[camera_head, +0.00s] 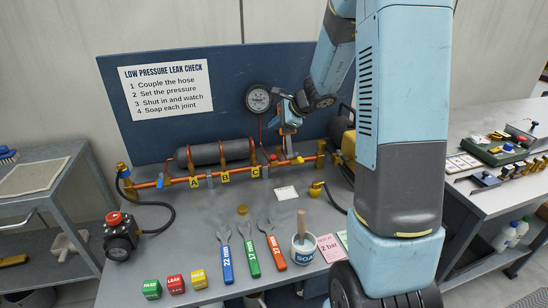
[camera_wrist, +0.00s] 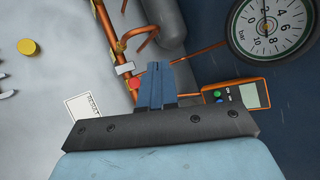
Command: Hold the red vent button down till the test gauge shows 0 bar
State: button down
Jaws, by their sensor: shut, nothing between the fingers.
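The test gauge (camera_head: 258,99) is a round, black-rimmed dial on the blue back panel. In the wrist view the dial (camera_wrist: 270,27) shows at the upper right, turned and partly cut off; I cannot read its needle surely. A small red button (camera_head: 300,160) is on the copper pipework below the gauge. A red piece that looks like it shows left of my fingers in the wrist view (camera_wrist: 134,83). My gripper (camera_wrist: 156,66) is shut and empty, its tips close to the red piece with a small gap in the picture. I cannot tell whether they touch.
An orange handheld meter (camera_wrist: 236,95) is close to my gripper's right in the wrist view. A grey cylinder (camera_head: 220,152) lies behind the copper pipe (camera_head: 212,180). Spanners (camera_head: 249,251), coloured blocks (camera_head: 175,284) and a white pot (camera_head: 303,249) stand at the bench front.

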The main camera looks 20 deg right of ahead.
aim_at(275, 157)
jog(key=shift+f, duration=4.4)
jog(key=shift+s+f, duration=0.1)
jog(key=shift+f, duration=0.75)
dwell(2.8)
